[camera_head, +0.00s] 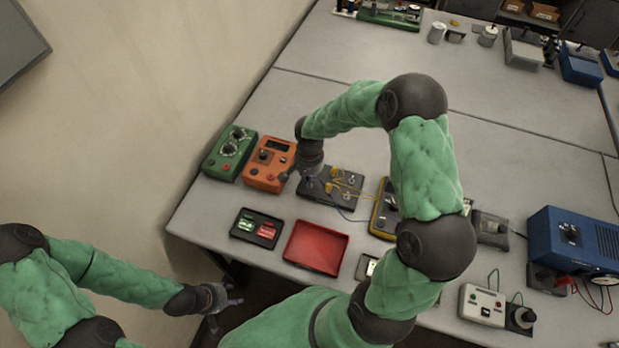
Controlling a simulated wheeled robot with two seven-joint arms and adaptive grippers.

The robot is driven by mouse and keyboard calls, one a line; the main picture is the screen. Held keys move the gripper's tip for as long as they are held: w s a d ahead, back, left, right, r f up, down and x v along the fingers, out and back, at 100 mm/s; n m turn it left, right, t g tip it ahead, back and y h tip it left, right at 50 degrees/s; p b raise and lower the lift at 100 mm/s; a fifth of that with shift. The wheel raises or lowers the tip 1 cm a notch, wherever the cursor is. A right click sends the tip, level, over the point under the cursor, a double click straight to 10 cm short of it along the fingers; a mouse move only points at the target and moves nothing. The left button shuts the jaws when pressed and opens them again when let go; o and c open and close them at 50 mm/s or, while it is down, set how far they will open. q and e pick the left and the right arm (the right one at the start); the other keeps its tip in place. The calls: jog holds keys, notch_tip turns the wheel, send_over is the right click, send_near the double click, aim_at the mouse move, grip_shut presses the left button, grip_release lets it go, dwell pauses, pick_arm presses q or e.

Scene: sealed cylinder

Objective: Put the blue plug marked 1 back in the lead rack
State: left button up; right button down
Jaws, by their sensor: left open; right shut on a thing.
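My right gripper (294,176) is shut at the left end of a black panel (345,204) that carries yellow leads and small metal parts. The blue plug is at its fingertips, mostly hidden and too small for its mark to be read. A thin blue lead (346,214) runs from near the gripper along the panel's front towards a yellow-edged meter (379,219). I cannot tell for sure which thing is the lead rack; the black panel may be it. My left gripper (226,298) is open and empty, off the table's front left edge.
A green box (229,153) and an orange box (267,164) with dials stand left of the panel. A black tray (246,238) with green and red pieces and a red tray (316,249) lie in front. A blue device (560,243) stands right.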

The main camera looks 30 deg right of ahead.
jog(key=shift+b, duration=0.75)
dwell(1.7)
jog(key=shift+f+b, duration=0.6)
jog(key=c, duration=1.1)
grip_release()
jog(key=shift+o, duration=0.2)
notch_tip(320, 180, up, 12)
jog(key=shift+r, duration=0.1)
